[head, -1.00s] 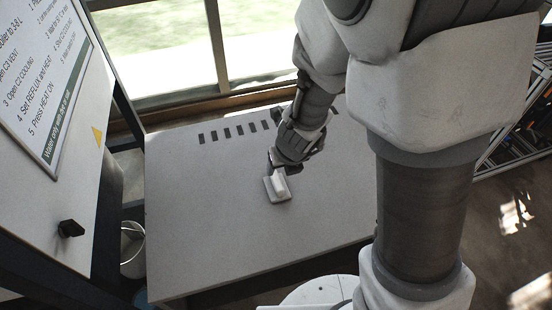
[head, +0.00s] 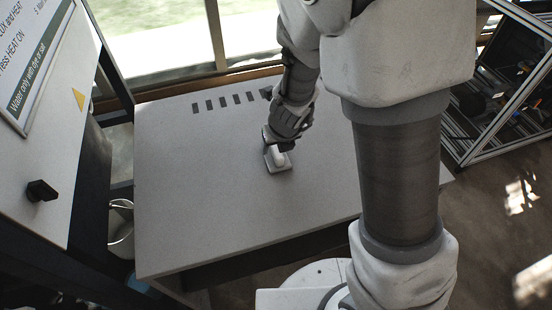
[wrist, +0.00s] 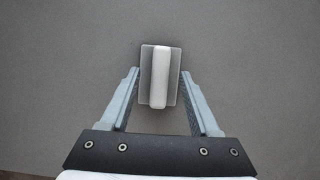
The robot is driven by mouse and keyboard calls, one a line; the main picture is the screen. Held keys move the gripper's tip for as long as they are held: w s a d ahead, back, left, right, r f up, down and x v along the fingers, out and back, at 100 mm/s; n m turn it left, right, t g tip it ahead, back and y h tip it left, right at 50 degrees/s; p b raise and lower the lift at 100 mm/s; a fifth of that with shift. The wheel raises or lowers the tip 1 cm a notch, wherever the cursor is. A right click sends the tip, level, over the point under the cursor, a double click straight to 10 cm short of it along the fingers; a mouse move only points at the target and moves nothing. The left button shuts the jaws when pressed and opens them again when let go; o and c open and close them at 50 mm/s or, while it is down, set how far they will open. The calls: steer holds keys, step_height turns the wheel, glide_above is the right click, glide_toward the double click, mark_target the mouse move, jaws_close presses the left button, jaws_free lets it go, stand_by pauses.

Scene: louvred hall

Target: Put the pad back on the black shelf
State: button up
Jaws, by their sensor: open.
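The pad, a small light grey plate with a white raised grip along its middle, lies flat on the pale table (head: 200,220). In the head view the pad (head: 278,162) is partly hidden by my gripper (head: 277,148), which is just above it. In the wrist view my gripper (wrist: 160,100) is open, with one finger on each side of the pad (wrist: 146,75). The pad's far part extends beyond the fingertips, and its white grip lies between the fingers. I cannot tell how high the fingers are over the table. I make out no black shelf for certain.
Several dark slots (head: 225,101) run along the table's back edge by the window. A board with a black knob (head: 41,190) stands at the left, with a bucket (head: 121,228) below it. A metal frame rack (head: 500,90) stands at the right. Most of the tabletop is clear.

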steer(key=shift+b+x, duration=0.3)
steer(key=shift+x, duration=0.55)
steer(key=shift+r, duration=0.1)
jaws_close()
